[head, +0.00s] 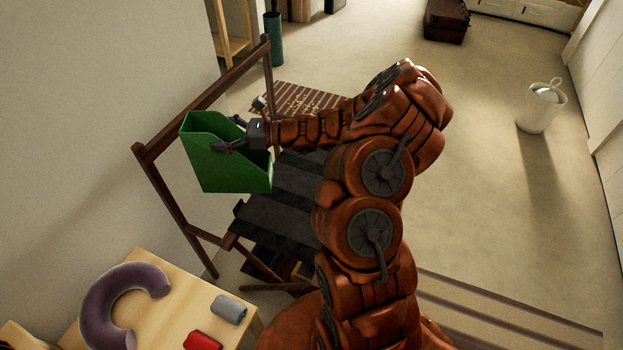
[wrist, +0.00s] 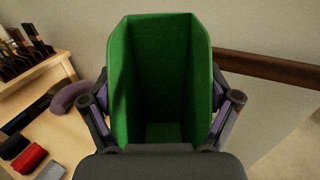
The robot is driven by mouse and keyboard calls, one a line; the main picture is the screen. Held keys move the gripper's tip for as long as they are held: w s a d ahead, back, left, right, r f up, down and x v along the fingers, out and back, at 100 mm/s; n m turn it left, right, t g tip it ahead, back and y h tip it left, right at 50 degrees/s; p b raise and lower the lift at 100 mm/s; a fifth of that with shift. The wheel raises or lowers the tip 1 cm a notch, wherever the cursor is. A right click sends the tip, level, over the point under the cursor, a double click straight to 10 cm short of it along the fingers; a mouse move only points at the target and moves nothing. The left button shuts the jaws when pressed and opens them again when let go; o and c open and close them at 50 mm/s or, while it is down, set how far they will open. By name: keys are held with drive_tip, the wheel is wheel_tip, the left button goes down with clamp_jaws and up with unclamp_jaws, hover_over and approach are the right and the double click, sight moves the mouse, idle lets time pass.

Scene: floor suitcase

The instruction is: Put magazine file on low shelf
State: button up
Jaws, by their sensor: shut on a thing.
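The green magazine file (head: 226,165) is held up in the air in front of the wall, above and beside a dark folding rack. My gripper (head: 240,147) is shut on it, with its fingers at the file's upper part. In the wrist view the open green file (wrist: 160,80) fills the middle, its inside empty, with a gripper finger on each side. A low shelf cannot be made out for sure; a light wooden frame (head: 232,35) stands at the top left in the head view.
The dark wooden rack (head: 160,185) with dark straps stands under the file. A wooden table (head: 175,305) with a purple neck pillow (head: 98,305), grey roll (head: 229,309) and red roll (head: 202,341) is at lower left. A white bin (head: 541,108) stands right; the floor between is open.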

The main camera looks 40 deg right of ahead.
drive_tip(key=s+d+f+m+t+h+b, duration=0.1)
drive_tip(key=s+d+f+t+h+b, duration=0.1)
drive_tip(key=s+d+f+b, duration=0.6)
drive_tip(key=s+d+f+m+t+h+b, duration=0.15)
drive_tip(key=s+d+f+b, duration=0.35)
drive_tip(key=d, duration=0.5)
drive_tip(key=s+d+f+m+t+h+b, duration=0.1)
drive_tip(key=s+d+f+m+h+b, duration=0.1)
drive_tip(key=s+d+f+b, duration=0.5)
drive_tip(key=w+d+f+b, duration=0.1)
drive_tip(key=w+b, duration=0.3)
drive_tip(key=w, duration=1.3)
drive_tip(key=shift+d+f, duration=0.2)
drive_tip(key=shift+f, duration=0.55)
drive_tip(key=o, duration=1.5)
drive_tip(key=shift+o, duration=0.2)
